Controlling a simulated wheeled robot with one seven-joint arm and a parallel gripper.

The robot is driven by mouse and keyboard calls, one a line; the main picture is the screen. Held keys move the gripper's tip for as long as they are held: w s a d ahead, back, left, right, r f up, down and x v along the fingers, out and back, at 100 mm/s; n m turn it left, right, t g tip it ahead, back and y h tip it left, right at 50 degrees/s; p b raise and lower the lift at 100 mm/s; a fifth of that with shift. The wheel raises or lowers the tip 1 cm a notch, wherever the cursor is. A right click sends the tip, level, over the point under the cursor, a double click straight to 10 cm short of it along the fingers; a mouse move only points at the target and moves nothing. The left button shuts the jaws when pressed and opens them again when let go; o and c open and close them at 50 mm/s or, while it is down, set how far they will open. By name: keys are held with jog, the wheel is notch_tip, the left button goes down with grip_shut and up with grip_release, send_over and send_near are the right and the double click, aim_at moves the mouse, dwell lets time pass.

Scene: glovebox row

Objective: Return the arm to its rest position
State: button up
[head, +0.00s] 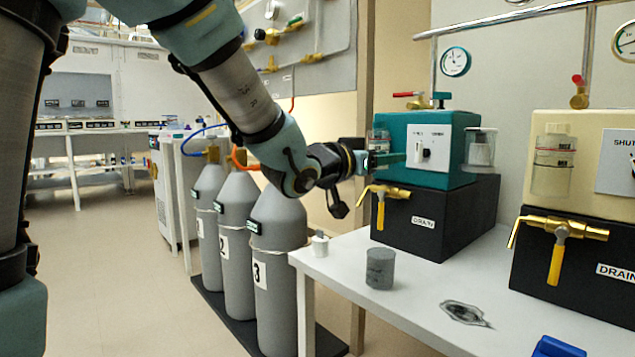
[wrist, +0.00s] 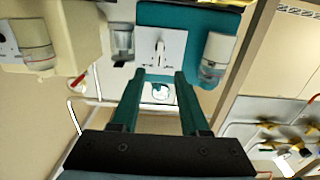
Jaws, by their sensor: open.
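My arm reaches across the head view from the upper left. My gripper (head: 388,160) is at its end, in front of the teal unit (head: 440,128) on the table. In the wrist view my gripper (wrist: 160,76) has its two teal fingers apart, with nothing held between them. Beyond the fingertips is the white panel with a switch (wrist: 161,52) on the teal unit; the panel (head: 428,147) also shows in the head view. I cannot tell the exact gap between fingertips and panel.
The white table (head: 400,292) holds a grey cylinder (head: 380,268), a small white bottle (head: 320,243) and black drain boxes with brass taps (head: 378,206). Clear jars (head: 480,148) flank the teal unit. Several grey gas cylinders (head: 278,240) stand left of the table. Open floor (head: 110,260) lies further left.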

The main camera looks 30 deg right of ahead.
jog(key=w+a+f+n+t+y, duration=0.4)
jog(key=w+a+f+n+y, duration=0.15)
jog(key=w+a+f, duration=0.5)
jog(key=w+a+f+n+y, duration=0.2)
jog(key=a+f+y, duration=0.15)
jog(key=a, duration=0.55)
jog(key=w+a+f+n+y, duration=0.1)
jog(key=a+f+y, duration=0.25)
jog(key=a, duration=0.45)
jog(key=s+a+f+n+g+y, duration=0.2)
jog(key=s+a+f, duration=0.15)
jog(key=a, duration=0.35)
jog(key=s+a+f+n+g+y+p, duration=0.1)
jog(key=s+a+f+n+g, duration=0.15)
jog(key=s+a, duration=0.35)
jog(key=s+a+f+n+g+y, duration=0.1)
jog(key=s+a+f+g+y, duration=0.2)
jog(key=a, duration=0.4)
notch_tip(320, 180, up, 38)
jog(key=h+p, duration=0.1)
jog(key=p, duration=3.7)
jog(key=shift+f, duration=0.2)
jog(key=shift+d+t, duration=0.15)
jog(key=shift+t, duration=0.1)
